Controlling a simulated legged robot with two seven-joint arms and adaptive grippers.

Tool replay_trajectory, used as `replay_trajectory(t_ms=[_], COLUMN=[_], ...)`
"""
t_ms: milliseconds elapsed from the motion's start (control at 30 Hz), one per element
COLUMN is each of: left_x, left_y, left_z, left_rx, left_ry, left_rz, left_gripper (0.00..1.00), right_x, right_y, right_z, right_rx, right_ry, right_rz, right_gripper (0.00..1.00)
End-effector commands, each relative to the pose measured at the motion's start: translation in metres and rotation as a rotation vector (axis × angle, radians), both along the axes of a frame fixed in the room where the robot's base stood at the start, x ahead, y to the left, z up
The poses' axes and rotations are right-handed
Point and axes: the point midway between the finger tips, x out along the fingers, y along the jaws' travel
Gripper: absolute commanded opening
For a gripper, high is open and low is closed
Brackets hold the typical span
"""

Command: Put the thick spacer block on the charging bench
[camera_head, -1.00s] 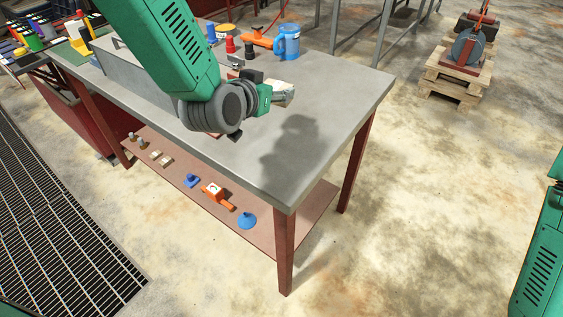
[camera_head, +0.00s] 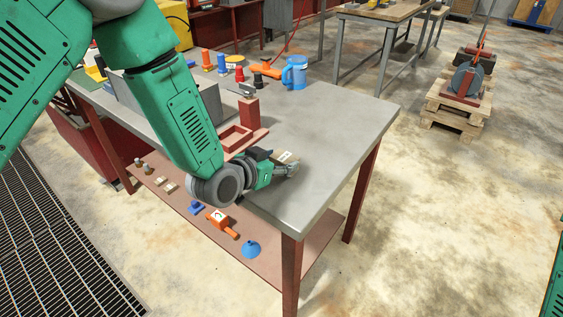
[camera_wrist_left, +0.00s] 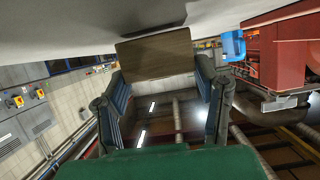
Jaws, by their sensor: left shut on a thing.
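My left gripper (camera_head: 289,168) is at the near right part of a grey-topped bench (camera_head: 345,120) with red-brown legs. It is shut on a tan block with a pale label (camera_head: 284,157), which I take for the spacer block. In the left wrist view the block (camera_wrist_left: 155,54) shows as a brown face between the two fingers, close against the grey surface. I cannot tell whether it touches the bench top. No sign shows whether this is the charging bench. My right gripper is not in view.
A red-brown open frame (camera_head: 236,138) and post (camera_head: 249,110) stand just left of the gripper. A blue mug (camera_head: 295,72) and an orange tool (camera_head: 265,70) stand farther back. The bench top right of the gripper is clear. A lower shelf (camera_head: 270,265) holds small parts.

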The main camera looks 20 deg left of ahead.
Motion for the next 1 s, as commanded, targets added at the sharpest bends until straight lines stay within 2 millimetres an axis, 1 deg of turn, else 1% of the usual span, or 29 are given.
replay_trajectory(t_ms=[33, 200, 233, 267, 300, 467, 733, 867, 1000], left_x=[0.0, 0.0, 0.0, 0.0, 0.0, 0.0, -0.003, -0.017, -0.043], left_y=[0.0, -0.004, -0.004, -0.005, -0.006, -0.008, -0.002, 0.005, 0.012], left_z=[-0.005, -0.003, -0.004, -0.004, -0.003, -0.003, -0.002, 0.005, 0.017], left_rx=[-0.001, 0.004, 0.005, 0.005, 0.006, 0.008, 0.003, 0.001, 0.002], left_ry=[0.0, 0.0, 0.0, 0.0, 0.0, -0.001, 0.0, 0.0, 0.0], left_rz=[0.001, -0.001, -0.001, -0.001, -0.001, -0.001, 0.0, 0.001, 0.0], left_gripper=[0.25, 0.25, 0.62, 0.73, 0.76, 0.76, 0.76, 0.76, 0.76], right_x=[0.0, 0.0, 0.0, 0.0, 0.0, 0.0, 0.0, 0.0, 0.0], right_y=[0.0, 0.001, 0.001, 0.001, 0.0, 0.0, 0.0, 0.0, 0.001], right_z=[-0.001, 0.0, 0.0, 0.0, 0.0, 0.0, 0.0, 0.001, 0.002], right_rx=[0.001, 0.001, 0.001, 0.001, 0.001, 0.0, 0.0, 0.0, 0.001], right_ry=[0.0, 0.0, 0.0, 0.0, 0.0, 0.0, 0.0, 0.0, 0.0], right_rz=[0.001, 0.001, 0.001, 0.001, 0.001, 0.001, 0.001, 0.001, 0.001], right_gripper=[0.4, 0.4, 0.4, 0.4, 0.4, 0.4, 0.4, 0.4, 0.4])
